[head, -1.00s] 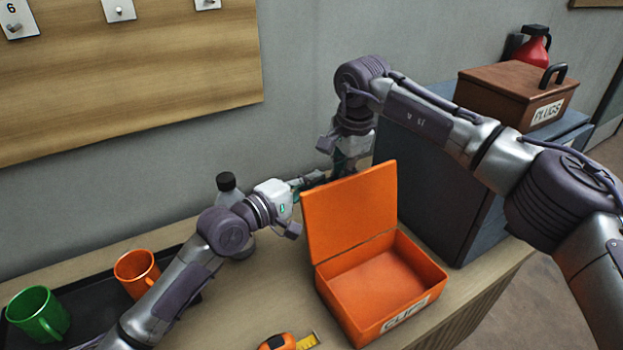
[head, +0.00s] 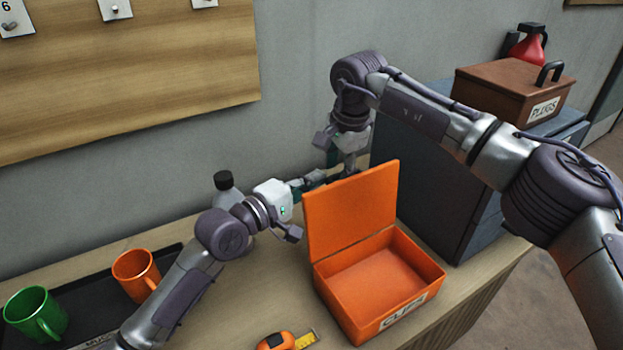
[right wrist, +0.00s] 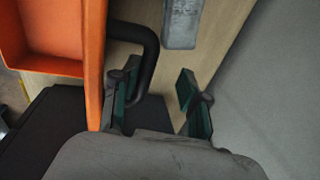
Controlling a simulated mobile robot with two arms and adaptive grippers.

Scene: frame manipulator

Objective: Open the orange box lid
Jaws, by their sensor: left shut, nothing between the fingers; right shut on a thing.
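The orange box (head: 372,285) with a "CLIPS" label stands on the table, and its inside looks empty. Its orange lid (head: 352,210) stands raised, roughly upright, at the back edge. The lid also shows in the right wrist view (right wrist: 94,60). My right gripper (head: 345,172) is behind the lid, its tips partly hidden. In the right wrist view, the black lid handle (right wrist: 150,45) runs down to my right gripper (right wrist: 160,90), which is shut on it. My left gripper (head: 318,181) is shut and empty, just left of the lid near its top corner.
A tray (head: 90,300) holds an orange mug (head: 135,272) and a green mug (head: 30,312). A tape measure (head: 280,341) lies in front. A brown "PLUGS" box (head: 500,90) sits on the dark cabinet (head: 425,180) at right.

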